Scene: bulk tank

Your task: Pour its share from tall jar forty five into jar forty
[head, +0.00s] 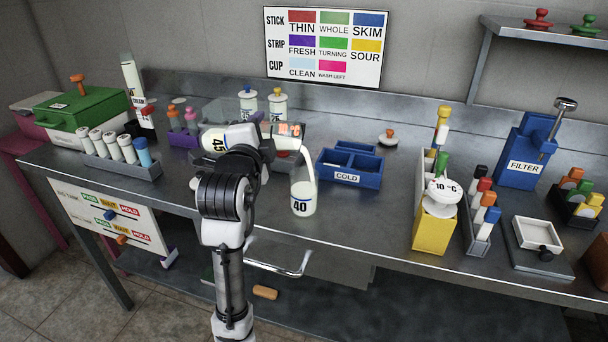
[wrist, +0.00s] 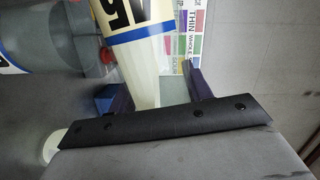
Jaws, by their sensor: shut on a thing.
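The tall jar 45 (head: 215,140) lies tilted almost on its side above the bench, with its blue-banded label showing. My gripper (wrist: 150,85) is shut on it; in the wrist view the jar's pale body (wrist: 145,65) passes between the two fingers. In the head view my arm hides the fingers and part of the jar. Jar 40 (head: 302,197) stands upright on the bench, to the right of and below jar 45, with whitish content inside. A white arc curves from beside my gripper down to jar 40 and looks like a poured stream.
A blue COLD box (head: 347,178) stands right of jar 40. Two lidded jars (head: 277,104) stand behind. A rack of tubes (head: 122,165) is at left; a yellow thermometer stand (head: 434,230) and blue FILTER unit (head: 524,152) are at right. The bench front near jar 40 is clear.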

